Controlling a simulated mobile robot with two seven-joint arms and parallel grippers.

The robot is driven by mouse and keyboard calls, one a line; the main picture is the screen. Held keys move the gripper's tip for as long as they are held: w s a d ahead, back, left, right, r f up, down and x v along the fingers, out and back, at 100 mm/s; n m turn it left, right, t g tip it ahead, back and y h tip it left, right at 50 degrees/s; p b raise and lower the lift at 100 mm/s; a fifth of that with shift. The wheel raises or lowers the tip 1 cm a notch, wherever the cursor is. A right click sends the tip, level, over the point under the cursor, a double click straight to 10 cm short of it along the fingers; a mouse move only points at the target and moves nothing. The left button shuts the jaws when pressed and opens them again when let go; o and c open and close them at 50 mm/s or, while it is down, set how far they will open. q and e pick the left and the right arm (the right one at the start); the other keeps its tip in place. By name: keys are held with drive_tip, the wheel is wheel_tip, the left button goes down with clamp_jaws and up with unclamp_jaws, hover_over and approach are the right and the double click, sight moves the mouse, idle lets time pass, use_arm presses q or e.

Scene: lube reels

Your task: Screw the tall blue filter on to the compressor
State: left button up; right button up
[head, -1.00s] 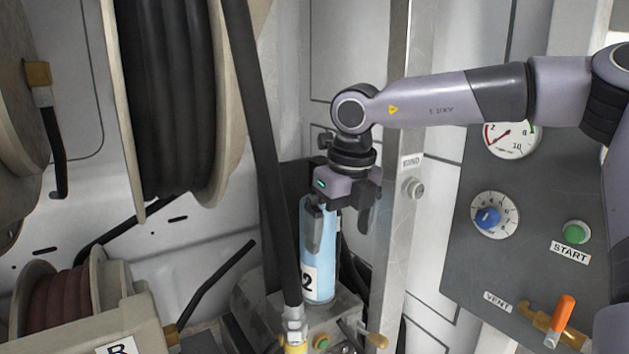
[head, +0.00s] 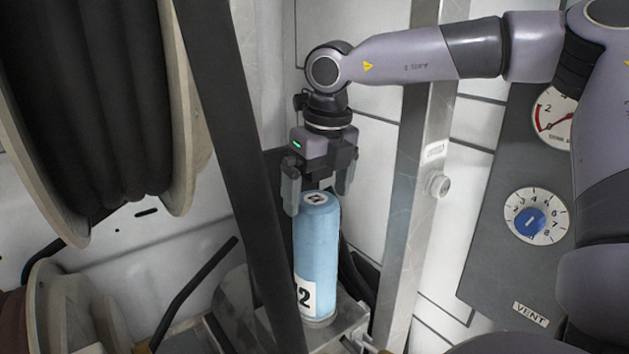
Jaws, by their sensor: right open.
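The tall blue filter (head: 317,245) stands upright on the grey metal compressor (head: 345,322), with a white label ending in 2 low on its side. Whether its thread is engaged cannot be told. My right gripper (head: 318,197) points down over the top of the filter. Its fingers are spread wide, one on the left and one on the right, and the filter's round top shows between and below them. The gripper holds nothing. My left gripper is not in view.
Large hose reels (head: 180,100) fill the left side.

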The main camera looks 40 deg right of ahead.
sight(315, 222)
drive_tip(key=shift+w+f, duration=0.15)
drive_tip(key=shift+f, duration=1.05)
drive_tip(key=shift+w+f, duration=0.2)
drive_tip(key=shift+f, duration=0.95)
drive_tip(key=shift+w+f, duration=0.15)
drive_tip(key=shift+f, duration=1.05)
drive_tip(key=c, duration=1.1)
drive_tip(key=shift+f+m+b, duration=0.15)
drive_tip(key=shift+m+b, duration=0.35)
drive_tip(key=shift+b, duration=0.2)
drive_tip(key=shift+c, duration=0.2)
drive_tip(key=m+b, duration=0.3)
drive_tip(key=shift+d+h, duration=0.1)
drive_tip(key=shift+h, duration=0.2)
drive_tip(key=shift+m+b, duration=0.3)
drive_tip(key=shift+m, duration=0.3)
drive_tip(key=shift+r, duration=0.2)
